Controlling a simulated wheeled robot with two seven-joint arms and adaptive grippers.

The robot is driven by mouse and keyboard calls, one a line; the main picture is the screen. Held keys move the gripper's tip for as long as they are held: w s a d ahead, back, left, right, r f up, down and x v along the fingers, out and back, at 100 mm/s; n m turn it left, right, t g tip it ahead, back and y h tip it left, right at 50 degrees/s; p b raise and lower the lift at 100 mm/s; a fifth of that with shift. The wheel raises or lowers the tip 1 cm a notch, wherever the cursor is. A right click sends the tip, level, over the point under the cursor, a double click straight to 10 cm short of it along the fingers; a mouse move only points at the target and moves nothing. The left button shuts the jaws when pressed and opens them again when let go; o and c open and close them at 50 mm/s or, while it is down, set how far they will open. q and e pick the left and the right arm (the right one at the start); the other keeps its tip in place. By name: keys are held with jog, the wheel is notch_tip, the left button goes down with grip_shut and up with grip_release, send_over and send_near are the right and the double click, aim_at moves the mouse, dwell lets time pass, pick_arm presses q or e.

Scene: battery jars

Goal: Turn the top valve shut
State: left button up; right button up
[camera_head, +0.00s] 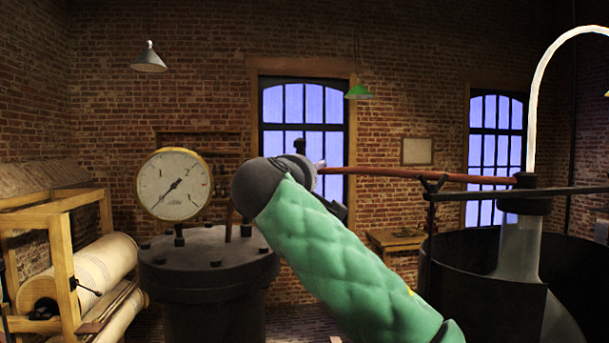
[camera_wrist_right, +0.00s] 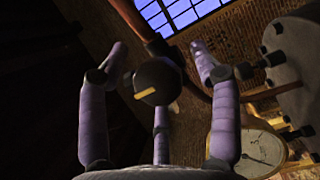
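The top valve appears in the right wrist view as a dark round knob (camera_wrist_right: 157,82) with a yellow bar on its face. My right gripper (camera_wrist_right: 158,62) has its purple fingers spread around the knob, with visible gaps to either side. I cannot tell whether the lower middle finger touches it. In the head view my green-sleeved right arm reaches up from the bottom right. Its dark wrist covers most of the gripper and valve there. My left gripper is not in view.
A pressure gauge (camera_head: 173,184) stands on a dark lidded vessel (camera_head: 205,262) left of my arm. A reddish pipe (camera_head: 425,173) runs right to a dark open vat (camera_head: 477,284). A wooden frame with a cloth roll (camera_head: 95,268) stands at the left.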

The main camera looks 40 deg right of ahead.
jog(key=v, duration=1.2)
jog(key=shift+w+r, duration=0.1)
dwell(0.4)
